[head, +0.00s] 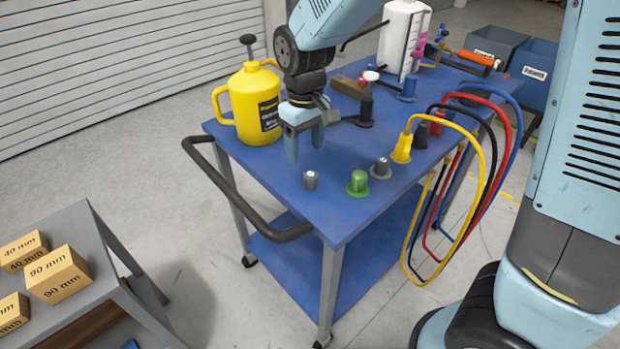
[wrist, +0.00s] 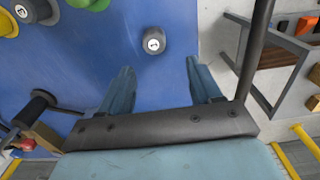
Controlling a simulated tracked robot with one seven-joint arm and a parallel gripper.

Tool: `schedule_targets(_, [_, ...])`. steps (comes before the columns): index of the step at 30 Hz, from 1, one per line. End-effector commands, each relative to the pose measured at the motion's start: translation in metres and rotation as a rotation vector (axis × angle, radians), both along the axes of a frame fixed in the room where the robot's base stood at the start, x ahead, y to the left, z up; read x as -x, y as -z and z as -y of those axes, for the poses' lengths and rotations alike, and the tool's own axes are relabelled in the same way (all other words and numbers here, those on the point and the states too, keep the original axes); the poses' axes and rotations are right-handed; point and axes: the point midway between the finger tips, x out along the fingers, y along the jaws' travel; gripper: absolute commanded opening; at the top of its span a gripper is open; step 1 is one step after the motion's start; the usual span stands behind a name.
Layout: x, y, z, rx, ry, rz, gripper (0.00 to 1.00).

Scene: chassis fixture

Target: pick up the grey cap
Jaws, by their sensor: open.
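A small grey cap (head: 311,181) with a pale mark on top stands upright on the blue trolley top (head: 270,175), near its front edge. In the wrist view the grey cap (wrist: 154,41) lies just beyond the fingertips, roughly centred between them and apart from both. My gripper (head: 305,154) is open and empty, pointing down above the trolley behind the cap. Its two blue-grey fingers (wrist: 160,66) show spread in the wrist view. A second, darker grey cap with a wide base (head: 381,168) stands farther right.
A green cap (head: 357,184) stands between the two grey ones. A yellow jug (head: 254,105) stands left of my gripper. A black handrail (head: 230,195) runs along the trolley's end. Yellow, black, red and blue cables (head: 470,180) hang at the right.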

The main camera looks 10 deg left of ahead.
Motion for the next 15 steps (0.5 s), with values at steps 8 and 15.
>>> schedule_targets(8, [0.0, 0.034, 0.001, 0.002, -0.001, -0.001, 0.64])
schedule_targets(15, [-0.002, 0.05, 0.004, 0.003, 0.0, -0.001, 0.64])
